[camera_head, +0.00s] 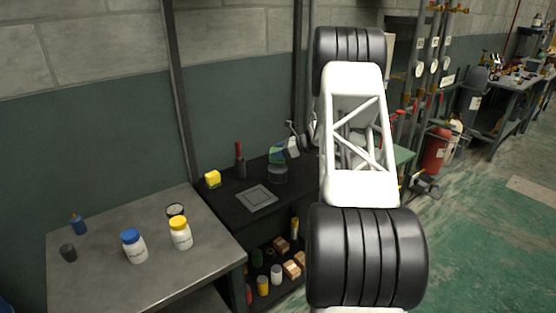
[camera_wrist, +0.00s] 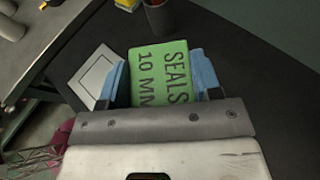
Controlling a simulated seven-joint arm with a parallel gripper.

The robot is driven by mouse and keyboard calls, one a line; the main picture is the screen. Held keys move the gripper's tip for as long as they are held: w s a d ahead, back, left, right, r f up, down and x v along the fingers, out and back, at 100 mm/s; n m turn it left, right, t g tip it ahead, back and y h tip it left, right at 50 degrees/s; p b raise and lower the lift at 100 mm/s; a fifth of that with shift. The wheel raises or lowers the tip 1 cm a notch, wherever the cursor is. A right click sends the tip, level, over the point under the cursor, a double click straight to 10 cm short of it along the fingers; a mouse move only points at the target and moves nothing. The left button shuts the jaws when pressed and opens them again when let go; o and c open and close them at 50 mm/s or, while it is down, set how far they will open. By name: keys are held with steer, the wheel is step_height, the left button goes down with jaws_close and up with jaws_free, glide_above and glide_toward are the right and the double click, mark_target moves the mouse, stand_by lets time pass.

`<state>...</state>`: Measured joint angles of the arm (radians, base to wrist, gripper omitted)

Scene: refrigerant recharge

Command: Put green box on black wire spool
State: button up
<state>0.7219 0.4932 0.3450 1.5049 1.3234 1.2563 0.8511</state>
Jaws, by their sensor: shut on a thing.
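My gripper (camera_wrist: 158,82) has blue fingers shut on a green box (camera_wrist: 160,68) marked "SEALS 10 MM". In the head view the green box (camera_head: 276,155) is held tilted above the back part of the black bench. Just below it stands a dark round thing that looks like the black wire spool (camera_head: 278,175). I cannot tell whether the box touches it. In the wrist view the spool is not visible, perhaps hidden behind the box and gripper.
A grey square plate (camera_head: 257,198) lies left of the spool. A dark holder with a red handle (camera_head: 240,161) and a yellow block (camera_head: 213,179) stand farther left. The grey table (camera_head: 100,284) holds several bottles, including a blue-capped one (camera_head: 134,246).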

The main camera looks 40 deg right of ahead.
steer(key=shift+f, duration=1.75)
steer(key=shift+f, duration=0.15)
steer(key=o, duration=0.9)
steer(key=v, duration=1.2)
steer(key=shift+a+r, duration=0.15)
steer(key=shift+r, duration=0.1)
